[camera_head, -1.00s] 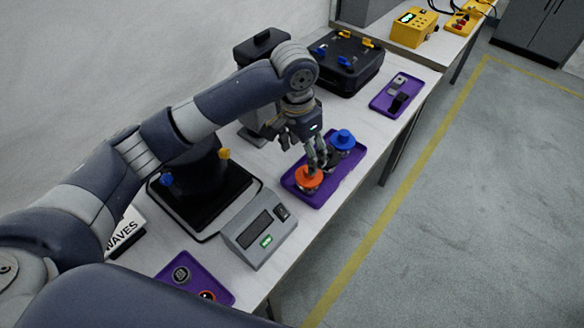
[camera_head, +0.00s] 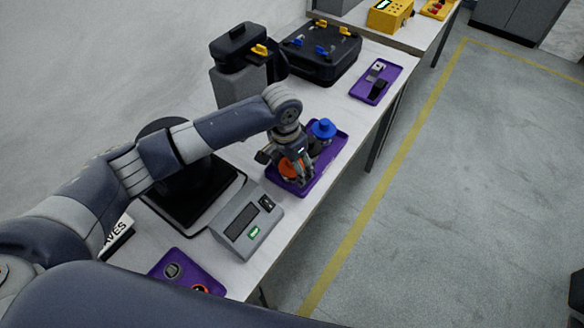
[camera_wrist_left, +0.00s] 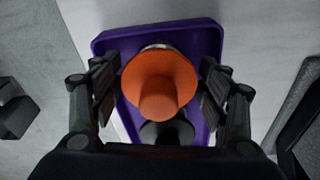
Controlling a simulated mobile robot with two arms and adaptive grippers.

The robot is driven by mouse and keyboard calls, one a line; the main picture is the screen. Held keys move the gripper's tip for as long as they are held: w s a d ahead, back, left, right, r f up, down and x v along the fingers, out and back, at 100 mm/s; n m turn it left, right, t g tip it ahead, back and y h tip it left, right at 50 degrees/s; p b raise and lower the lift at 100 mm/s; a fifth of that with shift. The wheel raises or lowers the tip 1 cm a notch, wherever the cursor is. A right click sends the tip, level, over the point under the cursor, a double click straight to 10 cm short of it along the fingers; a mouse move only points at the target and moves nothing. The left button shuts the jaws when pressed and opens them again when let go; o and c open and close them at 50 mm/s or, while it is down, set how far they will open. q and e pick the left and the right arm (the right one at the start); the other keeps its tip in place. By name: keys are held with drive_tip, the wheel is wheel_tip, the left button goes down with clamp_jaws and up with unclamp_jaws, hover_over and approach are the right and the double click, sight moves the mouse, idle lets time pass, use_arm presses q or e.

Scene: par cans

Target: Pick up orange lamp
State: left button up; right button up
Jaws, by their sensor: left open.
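The orange lamp (camera_head: 288,168) stands on the purple tray (camera_head: 341,150) on the white table, partly hidden by my gripper in the head view. In the left wrist view the orange lamp (camera_wrist_left: 160,82) is a round orange cap with a knob, lying between the two fingers. My left gripper (camera_wrist_left: 160,88) is open, with a finger on each side of the lamp and gaps visible on both sides. In the head view the left gripper (camera_head: 290,172) is low over the tray at the lamp. My right gripper is not in view.
A blue lamp (camera_head: 323,128) stands behind the orange one on the same tray. A grey box with a green display (camera_head: 246,222) is in front. A black case (camera_head: 322,70) and a smaller purple tray (camera_head: 358,91) are farther back.

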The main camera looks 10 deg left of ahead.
use_arm(q)
drive_tip(key=c, duration=1)
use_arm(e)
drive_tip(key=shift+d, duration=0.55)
use_arm(q)
drive_tip(key=shift+r, duration=0.1)
drive_tip(key=shift+r, duration=0.55)
wheel_tip(320, 180, up, 2)
drive_tip(key=shift+w+r+b, duration=0.1)
drive_tip(key=shift+r+b, duration=0.15)
drive_tip(key=shift+b, duration=0.2)
drive_tip(key=s+d, duration=0.2)
drive_tip(key=s, duration=0.3)
drive_tip(key=s+d+r, duration=0.1)
drive_tip(key=s+d, duration=0.1)
drive_tip(key=s, duration=0.3)
drive_tip(key=s+d+b, duration=0.1)
drive_tip(key=s+d, duration=0.1)
drive_tip(key=s, duration=0.3)
drive_tip(key=shift+r, duration=0.15)
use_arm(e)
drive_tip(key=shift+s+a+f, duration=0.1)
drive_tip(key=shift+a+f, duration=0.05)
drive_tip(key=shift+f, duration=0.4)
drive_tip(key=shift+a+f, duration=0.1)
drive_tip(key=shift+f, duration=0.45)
